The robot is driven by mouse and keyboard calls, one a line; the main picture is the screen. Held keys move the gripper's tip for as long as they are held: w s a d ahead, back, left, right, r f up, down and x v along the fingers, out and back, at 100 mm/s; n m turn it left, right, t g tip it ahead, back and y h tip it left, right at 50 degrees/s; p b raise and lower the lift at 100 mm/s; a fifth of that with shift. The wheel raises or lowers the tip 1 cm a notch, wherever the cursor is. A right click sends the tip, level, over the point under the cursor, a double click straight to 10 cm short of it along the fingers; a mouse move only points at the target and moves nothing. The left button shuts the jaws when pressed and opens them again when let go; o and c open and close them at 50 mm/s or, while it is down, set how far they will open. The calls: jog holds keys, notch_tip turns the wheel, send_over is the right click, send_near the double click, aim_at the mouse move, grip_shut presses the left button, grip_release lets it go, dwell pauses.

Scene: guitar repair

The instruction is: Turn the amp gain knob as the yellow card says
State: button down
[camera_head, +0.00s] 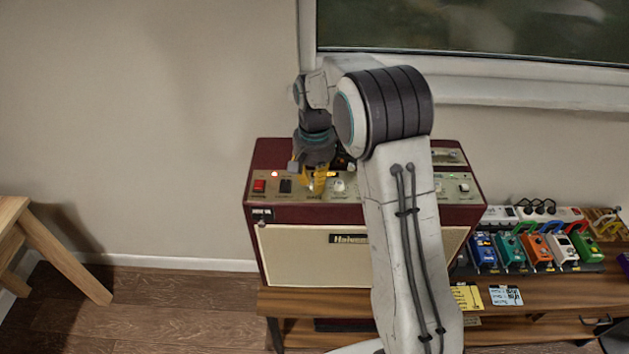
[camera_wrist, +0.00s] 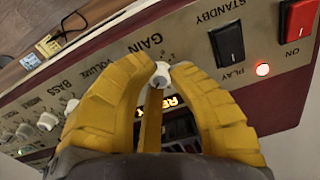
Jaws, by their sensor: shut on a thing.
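The amp (camera_head: 455,218) is a dark red box with a cream front, standing on a low wooden bench. Its gain knob (camera_wrist: 161,74), small and white, sits under the GAIN label in the wrist view. My gripper (camera_head: 316,186) reaches down to the amp's top panel. In the wrist view its yellow fingers (camera_wrist: 162,68) are shut on the gain knob, one on each side. In the head view the fingers hide this knob. The yellow card (camera_head: 467,297) lies on the bench right of the amp; its writing is too small to read. It also shows in the wrist view (camera_wrist: 48,46).
The lit red ON switch (camera_wrist: 297,19) and black standby switch (camera_wrist: 228,43) are beside the gain knob. A bass knob (camera_wrist: 48,121) is on the other side. A blue-white card (camera_head: 505,295) and several pedals (camera_head: 536,251) are right of the amp.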

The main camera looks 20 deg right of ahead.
jog(key=shift+s+f+m, duration=0.1)
jog(key=shift+m, duration=0.4)
jog(key=c, duration=1.1)
grip_release()
jog(key=shift+c, duration=0.2)
notch_tip(320, 180, up, 12)
